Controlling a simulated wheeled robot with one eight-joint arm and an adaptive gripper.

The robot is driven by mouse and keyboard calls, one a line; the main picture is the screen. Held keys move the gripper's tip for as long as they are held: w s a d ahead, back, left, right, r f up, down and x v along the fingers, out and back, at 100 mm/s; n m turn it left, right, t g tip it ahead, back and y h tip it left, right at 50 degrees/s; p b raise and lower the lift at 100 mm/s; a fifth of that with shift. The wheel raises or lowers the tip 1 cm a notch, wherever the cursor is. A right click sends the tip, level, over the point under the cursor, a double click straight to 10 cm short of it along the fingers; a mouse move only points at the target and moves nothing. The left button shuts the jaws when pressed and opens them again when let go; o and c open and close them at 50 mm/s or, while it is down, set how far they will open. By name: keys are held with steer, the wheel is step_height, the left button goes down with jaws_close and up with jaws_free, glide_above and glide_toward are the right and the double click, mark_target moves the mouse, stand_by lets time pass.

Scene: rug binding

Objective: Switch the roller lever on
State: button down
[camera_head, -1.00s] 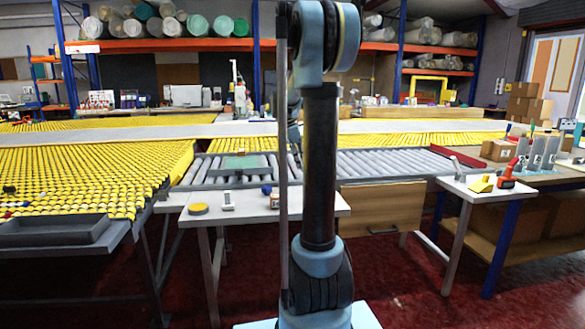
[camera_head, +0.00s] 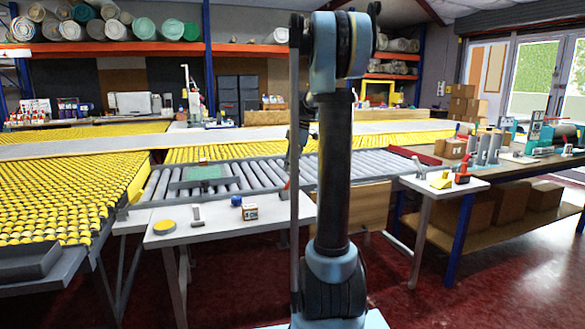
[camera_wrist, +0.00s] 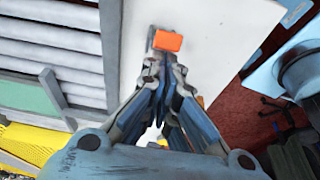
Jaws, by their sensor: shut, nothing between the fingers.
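My gripper (camera_wrist: 165,65) is shut and empty in the wrist view, above a white table top. A small orange block (camera_wrist: 168,41) shows right at its fingertips; I cannot tell whether they touch. In the head view, a grey lever-like piece (camera_head: 418,167) leans at the left of the right white table, near the rollers. I cannot tell for sure which piece is the roller lever. My arm hides the middle of the head view, and the fingers do not show clearly there.
The grey roller conveyor (camera_head: 222,172) runs behind the tables, with a green board (camera_head: 200,173) on it. The left white table (camera_head: 215,235) holds a yellow disc (camera_head: 164,226), a blue ball (camera_head: 236,200) and a small box (camera_head: 250,211). Yellow and red tools (camera_head: 461,171) lie on the right table.

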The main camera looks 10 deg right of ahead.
steer(key=shift+d, duration=0.2)
steer(key=shift+d+f, duration=0.1)
stand_by(0.4)
steer(key=shift+s+a+r, duration=0.1)
steer(key=shift+a+r, duration=0.15)
steer(key=shift+a, duration=0.1)
step_height(320, 180, up, 3)
steer(key=a, duration=0.3)
step_height(320, 180, up, 8)
glide_above(292, 176)
steer(key=shift+a+r, duration=0.1)
